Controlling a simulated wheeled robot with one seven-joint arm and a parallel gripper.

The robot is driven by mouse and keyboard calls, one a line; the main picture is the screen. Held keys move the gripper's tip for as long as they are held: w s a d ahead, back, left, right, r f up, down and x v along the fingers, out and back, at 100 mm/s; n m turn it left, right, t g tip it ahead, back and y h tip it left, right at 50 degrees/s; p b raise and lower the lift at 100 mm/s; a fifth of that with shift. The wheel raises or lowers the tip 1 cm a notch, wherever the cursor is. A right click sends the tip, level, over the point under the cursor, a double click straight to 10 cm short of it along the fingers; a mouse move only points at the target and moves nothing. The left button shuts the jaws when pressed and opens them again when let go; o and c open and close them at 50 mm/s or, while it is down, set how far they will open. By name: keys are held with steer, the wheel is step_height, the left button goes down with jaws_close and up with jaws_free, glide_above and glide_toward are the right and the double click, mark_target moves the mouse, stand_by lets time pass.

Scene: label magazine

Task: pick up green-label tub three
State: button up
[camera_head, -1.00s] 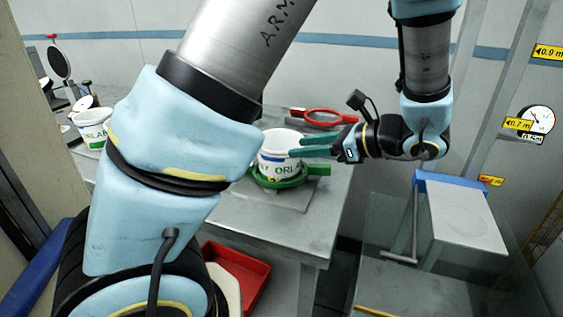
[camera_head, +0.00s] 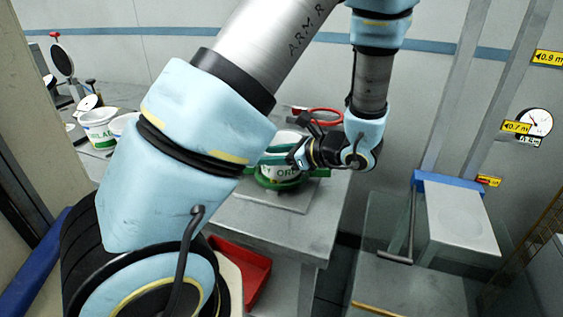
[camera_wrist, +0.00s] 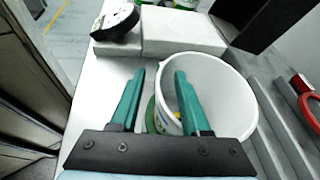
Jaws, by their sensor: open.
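A white tub (camera_head: 282,172) with green lettering sits upright in a green ring holder (camera_head: 290,184) on the metal table. My gripper (camera_head: 262,158) is open and reaches in from the right, its green fingers crossing in front of the tub's upper side. In the wrist view the tub (camera_wrist: 228,85) is open-topped and looks empty. There my gripper (camera_wrist: 160,73) has one finger left of the tub and the other overlapping its mouth, with the near rim between them. I cannot tell whether either finger touches it. The tub's number is not readable.
More white tubs with green lettering (camera_head: 98,130) stand at the left, partly behind my arm. A red ring (camera_head: 326,116) lies behind the tub. A red tray (camera_head: 245,268) is below the table's front edge. Pale blocks (camera_wrist: 183,32) lie beyond the tub.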

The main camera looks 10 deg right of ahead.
jaws_close()
stand_by(1.4)
